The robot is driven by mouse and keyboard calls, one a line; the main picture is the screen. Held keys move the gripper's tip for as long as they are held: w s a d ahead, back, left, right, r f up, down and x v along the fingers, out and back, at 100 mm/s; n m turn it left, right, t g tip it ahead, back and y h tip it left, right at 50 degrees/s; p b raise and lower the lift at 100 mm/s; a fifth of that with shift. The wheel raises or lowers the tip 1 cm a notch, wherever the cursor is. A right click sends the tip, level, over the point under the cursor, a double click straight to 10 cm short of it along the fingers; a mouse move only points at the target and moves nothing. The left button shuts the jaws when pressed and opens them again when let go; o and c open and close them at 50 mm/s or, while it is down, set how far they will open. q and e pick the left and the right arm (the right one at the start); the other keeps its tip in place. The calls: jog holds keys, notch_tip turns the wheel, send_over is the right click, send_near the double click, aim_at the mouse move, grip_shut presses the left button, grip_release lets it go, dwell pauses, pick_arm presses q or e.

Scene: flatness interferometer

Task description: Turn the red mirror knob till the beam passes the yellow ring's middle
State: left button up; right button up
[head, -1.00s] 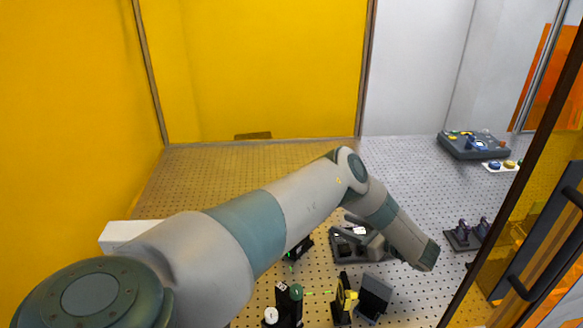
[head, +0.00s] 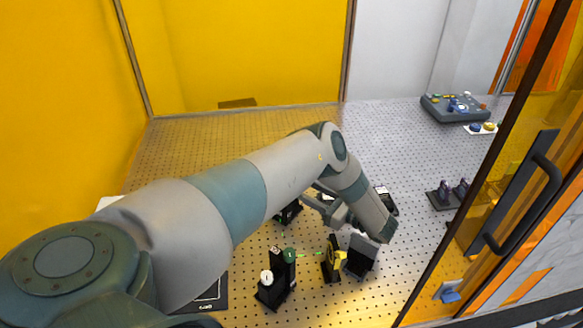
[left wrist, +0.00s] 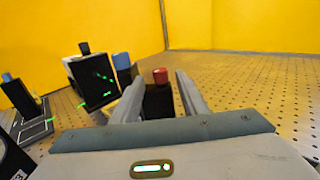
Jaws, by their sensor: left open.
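The red knob (left wrist: 160,76) shows in the left wrist view on top of a dark mount, between the two fingers of my left gripper (left wrist: 172,92). The fingers are open, with gaps visible beside the knob. In the head view my left gripper (head: 328,205) is partly hidden behind my arm, close to a dark mount (head: 289,212); the red knob is hidden there. The yellow ring (head: 339,260) stands on a black holder at the lower middle. A short green beam (head: 311,253) runs toward it; where it crosses the ring is too small to tell. My right gripper is out of view.
A black post with a green round part (head: 290,256) stands left of the ring, a dark grey block (head: 361,252) right of it. In the left wrist view a black panel with green marks (left wrist: 98,84) and a blue knob (left wrist: 122,62) stand left of the fingers. An orange door stands at right.

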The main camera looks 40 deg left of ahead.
pick_arm(q)
jog(key=shift+s+a+p, duration=0.15)
jog(key=shift+a+p, duration=0.1)
jog(key=shift+a, duration=1.25)
jog(key=shift+s+a+p, duration=0.15)
jog(key=shift+a+p, duration=0.05)
jog(key=shift+a, duration=1.25)
jog(key=shift+c, duration=0.2)
grip_shut()
